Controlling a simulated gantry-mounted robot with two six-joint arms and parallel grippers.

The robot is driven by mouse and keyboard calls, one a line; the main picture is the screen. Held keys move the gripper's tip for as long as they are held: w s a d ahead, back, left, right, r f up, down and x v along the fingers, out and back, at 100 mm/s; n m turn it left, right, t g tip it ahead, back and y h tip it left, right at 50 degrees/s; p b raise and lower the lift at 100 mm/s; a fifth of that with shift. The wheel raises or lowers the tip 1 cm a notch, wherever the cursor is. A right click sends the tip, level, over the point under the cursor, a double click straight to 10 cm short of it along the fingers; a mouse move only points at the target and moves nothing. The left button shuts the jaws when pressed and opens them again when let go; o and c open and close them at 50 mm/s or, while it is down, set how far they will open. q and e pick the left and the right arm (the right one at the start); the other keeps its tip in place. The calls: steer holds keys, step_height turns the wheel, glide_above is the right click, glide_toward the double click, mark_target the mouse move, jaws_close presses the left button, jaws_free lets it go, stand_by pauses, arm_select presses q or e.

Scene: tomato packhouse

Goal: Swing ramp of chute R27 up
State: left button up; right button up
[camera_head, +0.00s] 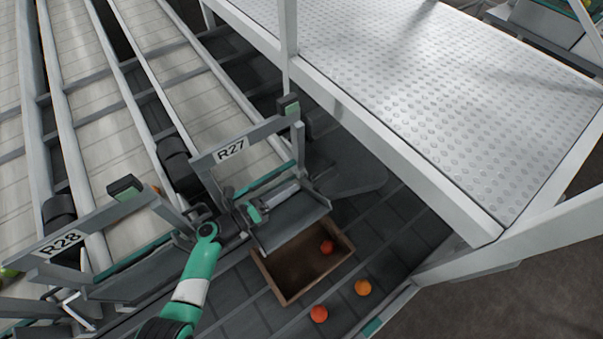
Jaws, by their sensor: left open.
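Chute R27, marked by its label plate (231,149), stands at the picture's middle. Its grey ramp (292,222) is a flat plate that slopes down toward a brown crate (282,297). A pale cylindrical bar (281,194) lies across the ramp's upper part. My left gripper (242,204) comes in from below on a green arm and is at the ramp's left side. It is open, with nothing seen between its fingers. I cannot tell whether it touches the ramp. My right gripper is not in view.
The crate holds a red tomato (327,247). An orange tomato (362,287) and a red one (319,314) lie outside it on the dark surface. Chute R28 (60,243) stands at left. A white-framed metal platform (430,90) bounds the right.

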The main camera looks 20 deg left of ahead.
arm_select(q)
steer(key=shift+s+a, duration=0.15)
steer(key=shift+s, duration=0.15)
steer(key=shift+c, duration=0.3)
